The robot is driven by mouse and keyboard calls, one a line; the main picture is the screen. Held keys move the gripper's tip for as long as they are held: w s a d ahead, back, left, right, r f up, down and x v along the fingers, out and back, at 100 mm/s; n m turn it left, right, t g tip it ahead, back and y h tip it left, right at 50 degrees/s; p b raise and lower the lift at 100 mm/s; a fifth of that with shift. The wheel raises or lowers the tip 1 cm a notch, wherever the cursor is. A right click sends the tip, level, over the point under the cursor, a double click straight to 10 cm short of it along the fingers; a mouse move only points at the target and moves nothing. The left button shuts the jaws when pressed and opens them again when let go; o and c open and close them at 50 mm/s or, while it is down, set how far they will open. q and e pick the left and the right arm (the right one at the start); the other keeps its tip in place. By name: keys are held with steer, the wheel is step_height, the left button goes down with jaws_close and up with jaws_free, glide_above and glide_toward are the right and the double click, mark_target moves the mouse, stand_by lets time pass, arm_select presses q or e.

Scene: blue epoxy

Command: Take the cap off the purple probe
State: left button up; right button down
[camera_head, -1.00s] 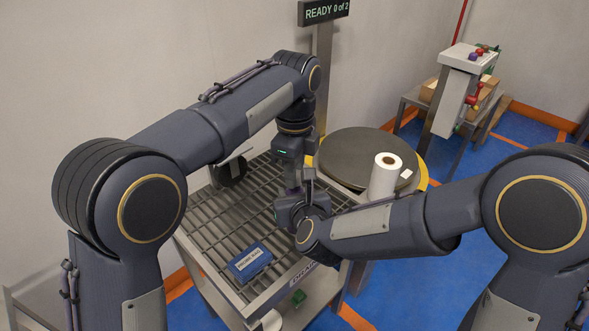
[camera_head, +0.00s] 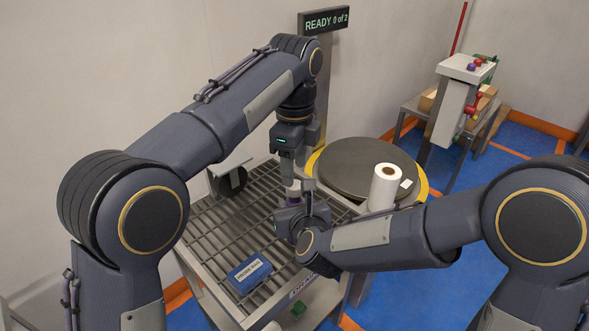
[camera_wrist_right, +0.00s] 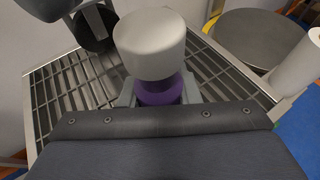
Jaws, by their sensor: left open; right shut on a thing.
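The purple probe (camera_wrist_right: 160,92) stands upright in my right gripper (camera_wrist_right: 158,98), which is shut on it. Its pale grey cap (camera_wrist_right: 148,48) sits on top, directly above the purple part, in the right wrist view. In the head view the cap (camera_head: 293,187) shows just above a bit of purple, between the two grippers. My left gripper (camera_head: 291,174) points down from above the cap and is open. I cannot tell whether its fingertips reach beside the cap. The probe's lower part is hidden by my right gripper (camera_head: 299,205).
A slatted drain rack (camera_head: 215,240) lies below, with a blue labelled box (camera_head: 249,271) on it. A round dark turntable (camera_head: 350,165) with a white roll (camera_head: 385,186) stands right of it. A sign (camera_head: 325,20) on a post rises behind. A black disc (camera_head: 232,181) stands at the rack's back left.

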steer(key=c, duration=1)
jaws_free()
